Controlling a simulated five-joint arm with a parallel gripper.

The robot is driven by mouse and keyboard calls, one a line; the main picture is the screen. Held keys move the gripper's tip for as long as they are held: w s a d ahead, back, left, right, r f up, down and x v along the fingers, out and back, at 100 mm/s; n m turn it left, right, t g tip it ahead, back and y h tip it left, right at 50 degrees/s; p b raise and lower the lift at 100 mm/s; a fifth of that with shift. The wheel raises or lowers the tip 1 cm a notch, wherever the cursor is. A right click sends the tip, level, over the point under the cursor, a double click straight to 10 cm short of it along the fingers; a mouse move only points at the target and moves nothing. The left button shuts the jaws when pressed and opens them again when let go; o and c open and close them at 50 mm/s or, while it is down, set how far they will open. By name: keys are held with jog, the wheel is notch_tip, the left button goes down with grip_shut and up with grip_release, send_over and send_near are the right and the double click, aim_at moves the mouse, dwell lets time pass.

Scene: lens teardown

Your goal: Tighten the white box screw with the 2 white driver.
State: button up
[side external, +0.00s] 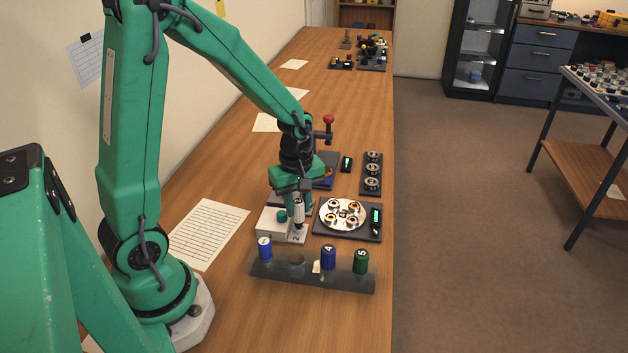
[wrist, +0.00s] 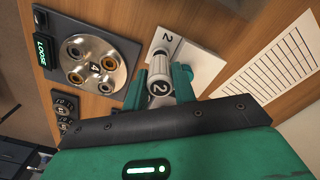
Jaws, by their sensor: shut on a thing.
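The white driver (wrist: 160,87), with a 2 on its end, is held between the teal fingers of my gripper (wrist: 167,82). It also shows in the side view as a pale upright cylinder (side external: 298,211) below my gripper (side external: 291,205). The white box (side external: 270,228), also marked 2, lies on the table under the driver. In the wrist view the driver stands over part of the white box (wrist: 196,62). The screw is hidden or too small to make out, so I cannot tell whether the driver's tip touches it.
A dark rack (side external: 318,278) stands in front with a light-topped blue driver (side external: 264,248), a blue driver (side external: 328,257), a green driver (side external: 361,262) and an empty place. A round plate (wrist: 92,45) with several rings sits beside a display reading LOOSE (wrist: 40,47). Paper (side external: 208,234) lies left.

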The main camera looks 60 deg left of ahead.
jog(key=shift+m, duration=1.7)
jog(key=m, duration=0.2)
jog(key=shift+m, duration=0.8)
